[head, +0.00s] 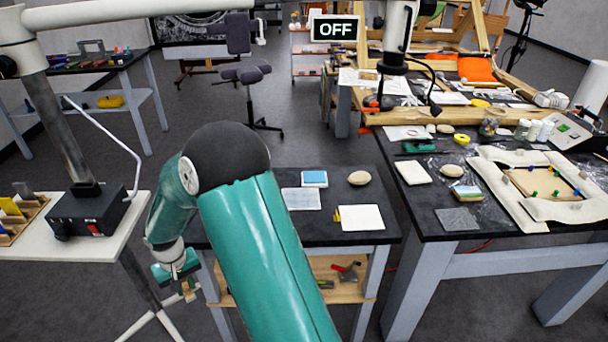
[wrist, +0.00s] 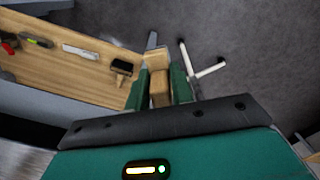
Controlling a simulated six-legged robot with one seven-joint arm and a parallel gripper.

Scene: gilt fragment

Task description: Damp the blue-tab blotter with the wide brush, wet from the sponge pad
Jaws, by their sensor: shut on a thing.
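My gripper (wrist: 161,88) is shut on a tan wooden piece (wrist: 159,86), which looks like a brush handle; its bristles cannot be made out. In the head view my gripper (head: 183,284) hangs low, left of the middle table. On that table lie a blue pad with a pale rim (head: 314,178), perhaps the sponge pad, and a pale bluish sheet (head: 301,199) just in front of it. A white blotter with a yellow tab (head: 364,218) lies to their right. I cannot make out a blue tab; my arm covers the table's left part.
A rounded stone (head: 359,178) lies behind the yellow-tab blotter. The table's lower wooden shelf (wrist: 85,65) holds several tools, including a dark-headed brush (wrist: 122,67). A white stand's legs (wrist: 205,70) are close on the right in the wrist view. A cluttered worktable (head: 445,225) stands at right.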

